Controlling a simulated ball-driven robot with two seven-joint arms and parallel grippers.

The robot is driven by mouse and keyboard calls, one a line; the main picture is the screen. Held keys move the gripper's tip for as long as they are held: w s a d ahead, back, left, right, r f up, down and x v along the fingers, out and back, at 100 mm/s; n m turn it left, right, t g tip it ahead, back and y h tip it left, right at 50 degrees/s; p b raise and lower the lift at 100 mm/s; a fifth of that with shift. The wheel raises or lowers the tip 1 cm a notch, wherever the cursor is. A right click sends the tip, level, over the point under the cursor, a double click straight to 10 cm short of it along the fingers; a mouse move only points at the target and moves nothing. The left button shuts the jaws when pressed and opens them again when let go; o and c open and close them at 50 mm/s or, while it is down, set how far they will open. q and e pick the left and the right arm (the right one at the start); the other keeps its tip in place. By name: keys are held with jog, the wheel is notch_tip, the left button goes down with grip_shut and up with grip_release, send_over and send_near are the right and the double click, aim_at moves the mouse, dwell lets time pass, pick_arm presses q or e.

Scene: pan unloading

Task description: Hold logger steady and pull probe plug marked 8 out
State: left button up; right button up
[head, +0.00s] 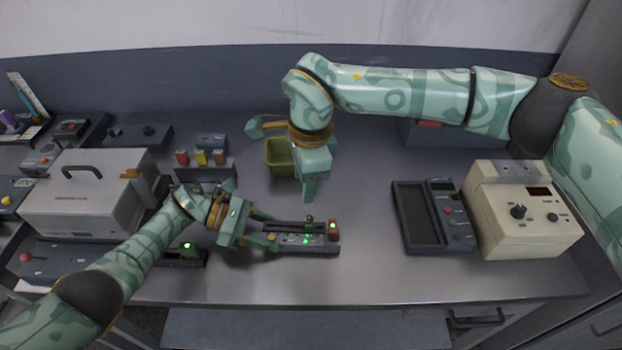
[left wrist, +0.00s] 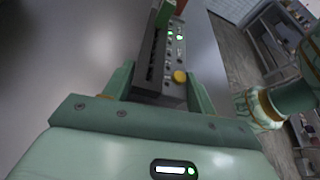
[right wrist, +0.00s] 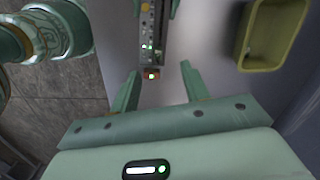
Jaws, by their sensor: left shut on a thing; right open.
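The logger (head: 290,248), a long dark grey unit with lit green lights, lies on the bench in the middle of the head view. My left gripper (head: 268,230) is shut on its left end; the left wrist view shows the logger (left wrist: 172,88) between the fingers. A red plug (head: 332,229) stands at its right end and a green plug (head: 309,219) stands beside it. Their number marks are too small to read.
A yellow-green bin (head: 279,158) stands behind the logger, close to my right gripper. A dark tray (head: 415,222) and a beige instrument (head: 525,225) stand at right. Bench between logger and tray is clear.

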aim_at(309, 217)
jog(key=f+n, duration=0.3)
jog(key=f, duration=0.1)
jog(key=f+n, duration=0.3)
jog(key=f, duration=0.1)
jog(key=f+n, duration=0.4)
jog(key=shift+d+f+h, duration=0.3)
jog(key=shift+d+f, duration=0.1)
jog(key=shift+r, duration=0.1)
grip_shut()
